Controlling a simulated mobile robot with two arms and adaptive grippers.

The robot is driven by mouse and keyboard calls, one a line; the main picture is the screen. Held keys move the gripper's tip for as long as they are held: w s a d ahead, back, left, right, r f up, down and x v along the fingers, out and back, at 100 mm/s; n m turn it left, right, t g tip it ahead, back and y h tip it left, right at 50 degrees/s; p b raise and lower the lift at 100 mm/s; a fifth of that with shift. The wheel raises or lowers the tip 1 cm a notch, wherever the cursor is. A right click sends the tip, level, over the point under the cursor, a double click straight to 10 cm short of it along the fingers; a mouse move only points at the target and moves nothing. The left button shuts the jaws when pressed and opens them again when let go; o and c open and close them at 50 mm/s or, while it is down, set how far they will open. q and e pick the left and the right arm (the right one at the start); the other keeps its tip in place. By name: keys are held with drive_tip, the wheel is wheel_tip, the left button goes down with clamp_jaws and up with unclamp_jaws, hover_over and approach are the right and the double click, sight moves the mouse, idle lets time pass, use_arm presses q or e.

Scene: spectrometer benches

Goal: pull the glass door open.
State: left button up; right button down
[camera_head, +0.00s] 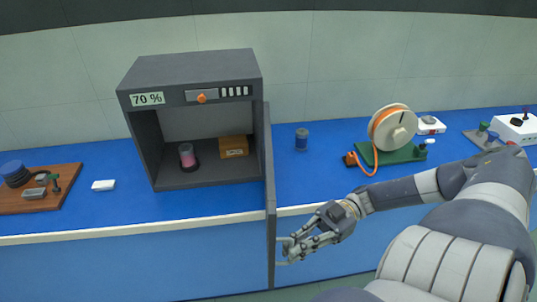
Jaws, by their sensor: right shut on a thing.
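The glass door (270,190) shows edge-on as a tall dark panel at the right side of the grey cabinet (190,70). It stands swung out toward me, past the bench's front edge, and the cabinet's front is open. My right gripper (286,250) is at the right face of the door near its front end, shut on the door's handle. The fingers hide most of the handle. The door's glass face cannot be seen from this angle. My left gripper is not in view.
Inside the cabinet are a jar with pink contents (188,158) and an orange-brown box (234,147). The bench front left of the door is clear.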

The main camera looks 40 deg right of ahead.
drive_tip(key=s+d, duration=0.1)
drive_tip(key=d, duration=0.1)
drive_tip(key=s+d, duration=0.1)
drive_tip(key=shift+d+p, duration=0.3)
drive_tip(key=shift+d, duration=0.1)
drive_tip(key=c, duration=1.7)
unclamp_jaws()
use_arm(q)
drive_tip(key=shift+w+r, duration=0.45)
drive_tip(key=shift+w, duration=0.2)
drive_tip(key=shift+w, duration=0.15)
use_arm(e)
drive_tip(key=d, duration=0.4)
drive_tip(key=s+d, duration=0.1)
drive_tip(key=d, duration=0.7)
drive_tip(key=shift+s, duration=0.35)
drive_tip(key=shift+f, duration=0.1)
